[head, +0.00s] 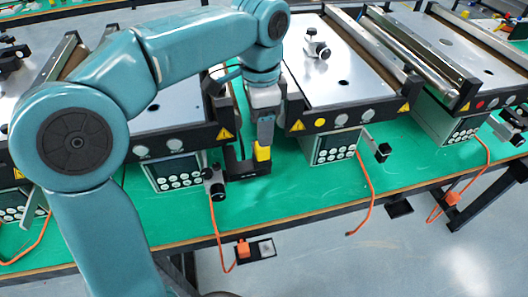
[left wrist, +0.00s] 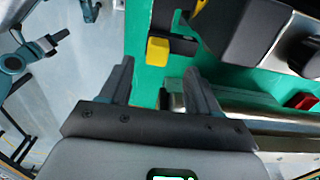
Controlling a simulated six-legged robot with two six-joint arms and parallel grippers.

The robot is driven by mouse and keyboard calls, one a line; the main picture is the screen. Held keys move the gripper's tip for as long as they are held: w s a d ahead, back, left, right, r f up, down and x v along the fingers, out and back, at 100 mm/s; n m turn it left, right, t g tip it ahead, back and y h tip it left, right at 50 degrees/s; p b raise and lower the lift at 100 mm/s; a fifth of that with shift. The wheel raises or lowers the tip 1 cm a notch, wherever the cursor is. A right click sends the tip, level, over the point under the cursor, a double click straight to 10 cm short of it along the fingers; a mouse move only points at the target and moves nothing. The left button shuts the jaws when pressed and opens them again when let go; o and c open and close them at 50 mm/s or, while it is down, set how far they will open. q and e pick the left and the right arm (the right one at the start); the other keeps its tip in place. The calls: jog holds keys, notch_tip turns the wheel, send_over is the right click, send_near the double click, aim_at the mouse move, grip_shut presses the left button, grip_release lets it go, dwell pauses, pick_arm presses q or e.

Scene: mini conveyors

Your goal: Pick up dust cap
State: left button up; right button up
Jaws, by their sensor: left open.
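A yellow block (head: 262,152), which looks like the dust cap, sits at a black stand (head: 250,172) on the green bench, between two conveyors. It also shows in the left wrist view (left wrist: 158,49), ahead of the fingertips and roughly in line with the gap between them. My left gripper (head: 264,138) points down just above the yellow block in the head view. In the left wrist view its two fingers (left wrist: 160,72) are apart, with nothing held between them. I cannot tell whether a finger touches the block. My right gripper is not in view.
Conveyors with metal tops (head: 335,85) stand to both sides of the stand, with control boxes (head: 333,147) below their fronts. A small black clamp-like device (head: 215,185) is left of the stand. Orange cables (head: 366,190) hang over the front edge.

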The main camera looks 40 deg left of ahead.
aim_at(262, 153)
pick_arm(q)
jog(key=shift+a+f, duration=0.1)
jog(key=shift+f, duration=0.55)
jog(key=f, duration=0.3)
jog(key=f+b, duration=0.1)
jog(key=f, duration=0.1)
jog(key=shift+d+f, duration=0.25)
jog(key=shift+s, duration=0.1)
jog(key=c, duration=1)
